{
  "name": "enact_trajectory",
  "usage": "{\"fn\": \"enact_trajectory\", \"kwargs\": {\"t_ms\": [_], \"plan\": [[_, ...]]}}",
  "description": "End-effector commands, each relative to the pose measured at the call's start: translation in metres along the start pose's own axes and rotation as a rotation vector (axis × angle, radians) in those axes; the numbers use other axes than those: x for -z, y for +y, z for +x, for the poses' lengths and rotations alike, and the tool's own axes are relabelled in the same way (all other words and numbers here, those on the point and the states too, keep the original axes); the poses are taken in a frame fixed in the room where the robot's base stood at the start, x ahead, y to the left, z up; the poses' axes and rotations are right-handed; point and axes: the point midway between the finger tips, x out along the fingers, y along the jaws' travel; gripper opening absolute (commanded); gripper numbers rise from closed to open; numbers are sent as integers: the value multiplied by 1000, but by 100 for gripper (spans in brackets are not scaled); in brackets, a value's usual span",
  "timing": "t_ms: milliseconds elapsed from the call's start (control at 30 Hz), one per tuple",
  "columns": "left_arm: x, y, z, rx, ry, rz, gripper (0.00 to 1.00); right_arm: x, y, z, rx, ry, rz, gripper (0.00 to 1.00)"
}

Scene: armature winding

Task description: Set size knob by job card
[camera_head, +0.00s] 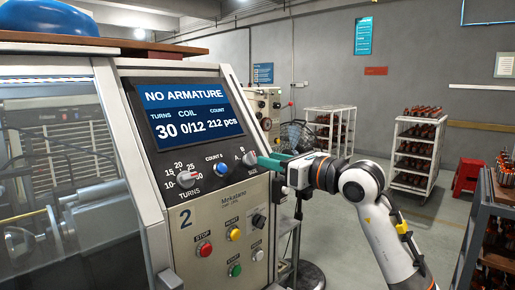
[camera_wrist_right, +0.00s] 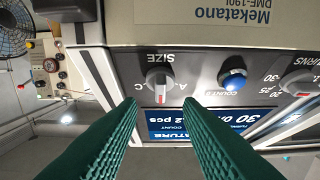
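The size knob (camera_head: 249,158) is a grey dial on the winding machine's dark panel, right of the blue counts button (camera_head: 221,170). In the upside-down right wrist view the size knob (camera_wrist_right: 160,79) shows a red mark toward the screen, between the letters A and C. My right gripper (camera_head: 262,161) is at the panel's right edge. In the wrist view its green fingers (camera_wrist_right: 162,103) are open and empty, apart on either side of the knob's line, tips just short of it. I cannot make out a job card. My left gripper is not in view.
The turns knob (camera_head: 187,179) is at the panel's left, under the screen (camera_head: 190,110) reading NO ARMATURE. Stop, reset and start buttons and a black knob (camera_head: 259,221) sit below. Racks (camera_head: 413,155) and a red stool (camera_head: 467,176) stand at right, with open floor between.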

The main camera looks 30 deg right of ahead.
Motion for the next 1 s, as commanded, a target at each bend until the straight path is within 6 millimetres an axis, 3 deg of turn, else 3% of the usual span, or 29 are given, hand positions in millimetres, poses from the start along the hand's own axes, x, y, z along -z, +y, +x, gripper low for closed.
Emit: {"fn": "enact_trajectory", "kwargs": {"t_ms": [100, 300, 667, 833, 1000], "plan": [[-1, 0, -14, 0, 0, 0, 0, 4, -1, 22, 2, -1, 2, 33], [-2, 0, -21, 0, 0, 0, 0, 2, -1, 44, 2, 1, 1, 33], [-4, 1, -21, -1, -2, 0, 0, -1, 0, 49, 1, 1, 0, 33], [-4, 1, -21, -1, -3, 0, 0, 0, 0, 49, 1, 1, 0, 7], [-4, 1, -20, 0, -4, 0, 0, -1, 0, 49, 4, 0, -5, 5]]}}
